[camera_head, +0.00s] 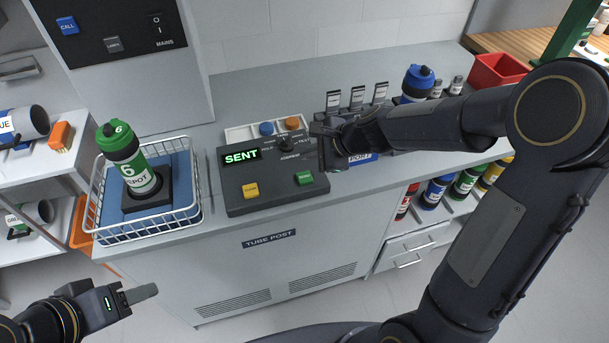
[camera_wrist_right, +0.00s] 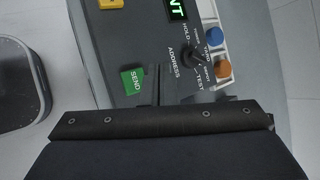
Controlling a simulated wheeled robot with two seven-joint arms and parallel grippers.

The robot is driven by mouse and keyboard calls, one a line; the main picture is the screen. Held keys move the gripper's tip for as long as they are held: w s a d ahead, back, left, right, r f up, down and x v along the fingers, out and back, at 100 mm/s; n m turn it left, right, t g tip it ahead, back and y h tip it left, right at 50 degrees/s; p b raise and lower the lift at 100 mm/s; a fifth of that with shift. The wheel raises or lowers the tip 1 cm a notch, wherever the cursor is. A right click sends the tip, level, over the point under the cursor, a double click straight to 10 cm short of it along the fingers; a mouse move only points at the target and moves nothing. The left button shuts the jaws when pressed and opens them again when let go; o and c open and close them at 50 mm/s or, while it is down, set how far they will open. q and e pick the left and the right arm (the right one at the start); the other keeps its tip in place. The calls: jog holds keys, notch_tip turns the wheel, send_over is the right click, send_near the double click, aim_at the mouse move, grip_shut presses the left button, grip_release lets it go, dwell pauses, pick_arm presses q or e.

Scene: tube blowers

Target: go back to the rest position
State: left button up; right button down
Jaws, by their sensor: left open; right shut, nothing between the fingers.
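My right gripper (camera_head: 325,150) is shut and empty at the right end of the grey control box (camera_head: 237,203) on the counter. In the right wrist view its fingers (camera_wrist_right: 156,85) are close together beside the green SEND button (camera_wrist_right: 132,80), over the box's edge; I cannot tell whether they touch it. The SEND button (camera_head: 305,178) also shows in the head view, left of the gripper. The display (camera_head: 241,156) reads SENT. My left gripper (camera_head: 140,294) is open at the lower left, in front of the counter and away from everything on it.
A white wire basket (camera_head: 150,228) holds a green-capped canister (camera_head: 130,160) upright on a dark stand. A blue-capped canister (camera_head: 417,82) stands behind my right forearm. A red bin (camera_head: 495,71) is at the back right. The floor in front of the counter is clear.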

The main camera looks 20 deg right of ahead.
jog(key=s+d+r+n, duration=0.2)
jog(key=s+r+n, duration=0.6)
jog(key=s, duration=0.5)
jog(key=s+d+f+n+h, duration=0.1)
jog(key=s+n, duration=0.3)
jog(key=s, duration=0.3)
jog(key=s+d+f+n+g+h, duration=0.1)
jog(key=s+d+n, duration=0.1)
jog(key=s+n, duration=0.2)
jog(key=s, duration=0.3)
jog(key=shift+f+n+h, duration=0.25)
jog(key=shift+n+h, duration=0.05)
jog(key=shift+s, duration=0.1)
dwell(0.7)
